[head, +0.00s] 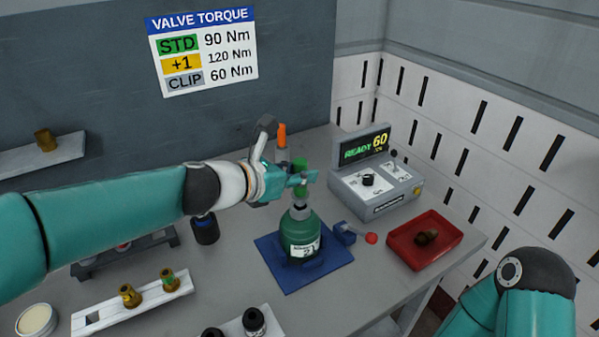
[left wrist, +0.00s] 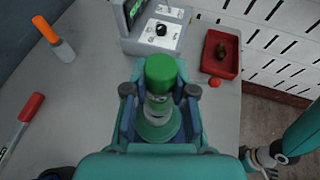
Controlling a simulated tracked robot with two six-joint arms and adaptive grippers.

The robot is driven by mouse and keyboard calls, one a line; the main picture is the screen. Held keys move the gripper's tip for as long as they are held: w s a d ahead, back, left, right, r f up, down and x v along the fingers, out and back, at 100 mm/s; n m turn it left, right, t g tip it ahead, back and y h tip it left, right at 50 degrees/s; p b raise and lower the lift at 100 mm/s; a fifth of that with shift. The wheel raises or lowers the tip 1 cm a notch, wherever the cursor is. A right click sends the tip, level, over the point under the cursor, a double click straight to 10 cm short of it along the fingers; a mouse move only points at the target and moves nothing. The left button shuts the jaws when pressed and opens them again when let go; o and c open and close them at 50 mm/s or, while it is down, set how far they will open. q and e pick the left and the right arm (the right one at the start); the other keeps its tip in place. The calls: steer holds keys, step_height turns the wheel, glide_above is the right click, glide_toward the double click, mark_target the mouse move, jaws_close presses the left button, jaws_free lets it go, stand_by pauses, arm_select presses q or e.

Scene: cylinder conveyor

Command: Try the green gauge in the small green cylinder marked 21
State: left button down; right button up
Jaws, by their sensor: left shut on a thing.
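The green gauge (head: 300,164) is upright between the fingers of my left gripper (head: 302,178), which is shut on it. Its round green head fills the middle of the left wrist view (left wrist: 160,68), between the two fingertips (left wrist: 160,92). The cylinder's shoulder shows below the gauge in the left wrist view (left wrist: 158,128).
The cylinder is on a blue mat (head: 270,274). A grey console (head: 376,185) reading READY 60 stands behind right. A red tray (head: 396,246) holds a brown fitting. An orange-handled tool (head: 282,135) stands behind the gripper. A white rack (head: 97,309) with brass fittings is front left.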

mark_target(300, 160)
arm_select(q)
steer(key=shift+f+b, duration=1.4)
steer(key=shift+r, duration=0.2)
stand_by(0.6)
steer(key=shift+r+p, duration=3.55)
steer(key=shift+p, duration=0.2)
steer(key=shift+f, duration=0.15)
